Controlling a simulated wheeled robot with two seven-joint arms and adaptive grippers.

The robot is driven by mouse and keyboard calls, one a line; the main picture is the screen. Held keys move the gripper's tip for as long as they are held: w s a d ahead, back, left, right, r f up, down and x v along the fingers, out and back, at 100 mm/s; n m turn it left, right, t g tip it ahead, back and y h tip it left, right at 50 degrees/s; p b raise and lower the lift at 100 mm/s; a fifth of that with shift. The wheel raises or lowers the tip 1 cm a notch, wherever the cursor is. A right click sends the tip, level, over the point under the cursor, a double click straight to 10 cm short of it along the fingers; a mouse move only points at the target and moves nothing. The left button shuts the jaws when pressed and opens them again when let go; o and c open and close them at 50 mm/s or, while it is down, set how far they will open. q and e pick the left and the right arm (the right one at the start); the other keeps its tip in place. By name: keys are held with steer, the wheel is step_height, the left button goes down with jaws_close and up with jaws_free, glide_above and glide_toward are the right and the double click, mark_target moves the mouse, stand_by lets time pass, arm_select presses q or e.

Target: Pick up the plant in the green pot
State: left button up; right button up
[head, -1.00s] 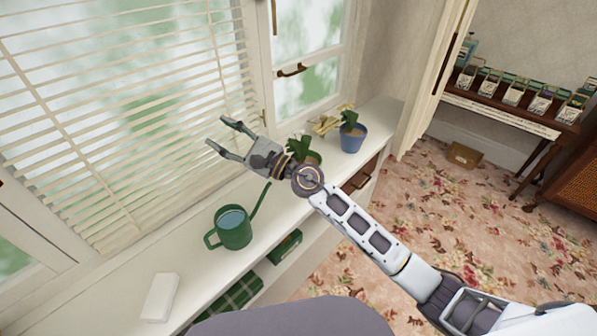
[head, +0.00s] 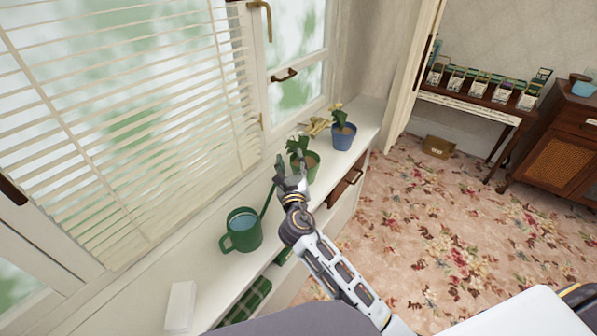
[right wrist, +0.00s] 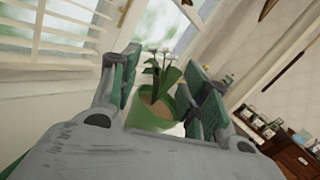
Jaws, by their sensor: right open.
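The plant in the green pot (head: 312,166) stands on the white windowsill shelf, partly hidden behind my right gripper (head: 291,172). It has green leaves and small pale flowers. In the right wrist view the green pot (right wrist: 150,113) shows between the two open fingers of my right gripper (right wrist: 160,88), ahead of the palm. The fingers are apart and hold nothing. I cannot tell whether either finger touches the pot. My left gripper is not in view.
A blue pot with a plant (head: 343,136) stands just beyond the green pot. Yellowish gloves (head: 317,126) lie near the window. A green watering can (head: 241,231) stands nearer on the shelf (head: 214,268), with a white box (head: 181,306) at the near end. Window blinds (head: 130,110) border the left.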

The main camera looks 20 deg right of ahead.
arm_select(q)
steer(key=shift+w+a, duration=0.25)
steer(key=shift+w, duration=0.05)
arm_select(e)
steer(key=f, duration=0.1)
steer(key=s+d+f+g+h, duration=0.1)
steer(key=shift+d+f+m, duration=0.25)
steer(key=shift+f+m, duration=0.05)
steer(key=shift+m, duration=0.1)
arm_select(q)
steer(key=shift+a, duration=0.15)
arm_select(e)
steer(key=shift+w, duration=0.1)
